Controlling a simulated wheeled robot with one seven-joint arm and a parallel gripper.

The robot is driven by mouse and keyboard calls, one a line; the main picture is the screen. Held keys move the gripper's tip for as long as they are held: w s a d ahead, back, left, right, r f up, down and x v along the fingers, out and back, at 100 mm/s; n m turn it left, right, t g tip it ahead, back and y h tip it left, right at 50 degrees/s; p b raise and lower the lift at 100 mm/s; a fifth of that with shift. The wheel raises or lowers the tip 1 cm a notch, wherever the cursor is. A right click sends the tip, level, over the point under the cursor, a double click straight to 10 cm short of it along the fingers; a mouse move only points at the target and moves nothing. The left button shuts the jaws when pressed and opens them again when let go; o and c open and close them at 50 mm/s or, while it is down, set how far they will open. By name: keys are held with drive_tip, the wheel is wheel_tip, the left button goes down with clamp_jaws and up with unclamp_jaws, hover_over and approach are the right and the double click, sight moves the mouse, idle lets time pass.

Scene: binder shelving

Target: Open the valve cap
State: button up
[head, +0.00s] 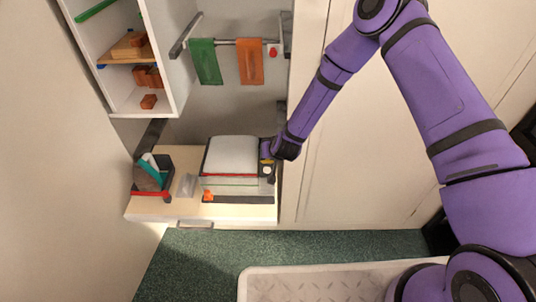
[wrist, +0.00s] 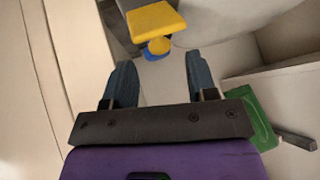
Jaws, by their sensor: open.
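My gripper (wrist: 160,76) is open in the wrist view, its two dark blue-grey fingers apart with nothing between the tips. Beyond the tips is a yellow block-like part (wrist: 155,19). A smaller round yellow knob (wrist: 159,46) with a blue edge is in front of it. I cannot tell for sure which piece is the valve cap. In the head view my gripper (head: 268,153) is at the right end of the desk, beside the white-topped stack (head: 232,157). A small pale round part (head: 268,170) shows just below it; the fingers are mostly hidden there.
The desk (head: 150,208) also holds a black organizer (head: 152,175) with a red front edge. A white shelf (head: 178,70) with wooden blocks hangs above left. Green (head: 206,62) and orange (head: 250,62) cloths hang on a rail. Green floor (head: 200,265) lies in front.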

drive_tip(key=v, duration=0.5)
drive_tip(key=shift+s+d+r, duration=0.1)
drive_tip(key=shift+s+r, duration=0.1)
drive_tip(key=shift+s, duration=0.05)
drive_tip(key=w+f+g, duration=0.1)
drive_tip(key=g, duration=0.1)
drive_tip(key=w+a+f+g+h, duration=0.1)
drive_tip(key=w, duration=0.1)
drive_tip(key=shift+w+f+g, duration=0.15)
drive_tip(key=shift+f+g, duration=0.1)
drive_tip(key=shift+g, duration=0.15)
drive_tip(key=w+r+g, duration=0.1)
drive_tip(key=r, duration=0.1)
drive_tip(key=a+r+g+h, duration=0.1)
drive_tip(key=w+r+g, duration=0.1)
drive_tip(key=r, duration=0.1)
drive_tip(key=shift+w+a+r+m+h, duration=0.15)
drive_tip(key=shift+w+r+m+h, duration=0.15)
drive_tip(key=shift+w+m+h, duration=0.1)
wheel_tip(320, 180, down, 10)
drive_tip(key=shift+a+r, duration=0.1)
drive_tip(key=shift+a, duration=0.05)
